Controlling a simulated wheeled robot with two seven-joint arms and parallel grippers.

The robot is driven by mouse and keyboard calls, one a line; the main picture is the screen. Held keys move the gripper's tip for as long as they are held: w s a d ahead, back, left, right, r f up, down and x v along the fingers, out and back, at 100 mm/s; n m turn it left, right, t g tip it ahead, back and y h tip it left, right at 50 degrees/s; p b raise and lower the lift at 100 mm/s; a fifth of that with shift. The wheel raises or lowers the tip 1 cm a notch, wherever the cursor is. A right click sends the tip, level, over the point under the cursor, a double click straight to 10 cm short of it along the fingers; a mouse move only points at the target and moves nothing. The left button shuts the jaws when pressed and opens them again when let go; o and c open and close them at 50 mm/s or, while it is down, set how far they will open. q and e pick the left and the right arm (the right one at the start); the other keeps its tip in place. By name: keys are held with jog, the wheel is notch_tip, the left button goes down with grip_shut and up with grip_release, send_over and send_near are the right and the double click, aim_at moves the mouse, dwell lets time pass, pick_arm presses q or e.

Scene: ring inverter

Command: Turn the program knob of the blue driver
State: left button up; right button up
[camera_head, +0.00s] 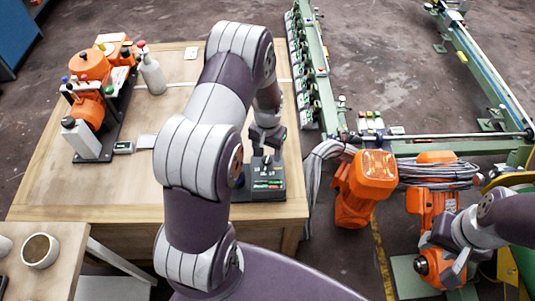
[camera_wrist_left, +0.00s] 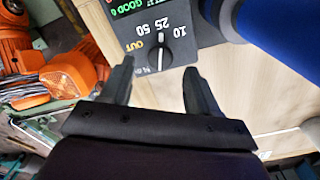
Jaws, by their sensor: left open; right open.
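The program knob (camera_wrist_left: 162,50) is a black dial with a white pointer line. In the head view the dark control box (camera_head: 267,187) stands at the table's right front. My left gripper (camera_wrist_left: 160,80) is open, its fingers pointing at the panel with the knob between and just beyond the tips. My right gripper (camera_head: 447,272) is open at the lower right, away from the box.
The wooden table (camera_head: 170,190) holds an orange machine (camera_head: 90,75) and a grey bottle (camera_head: 152,72) at its left. Orange motors (camera_head: 365,185) and a green conveyor frame (camera_head: 318,75) stand right of the table. A cup (camera_head: 40,251) is at lower left.

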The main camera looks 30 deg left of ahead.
aim_at(267, 159)
pick_arm(q)
jog(key=shift+f, duration=0.85)
jog(key=shift+s+f, duration=0.15)
jog(key=shift+f, duration=0.45)
jog(key=shift+c, duration=0.3)
jog(key=c, duration=1)
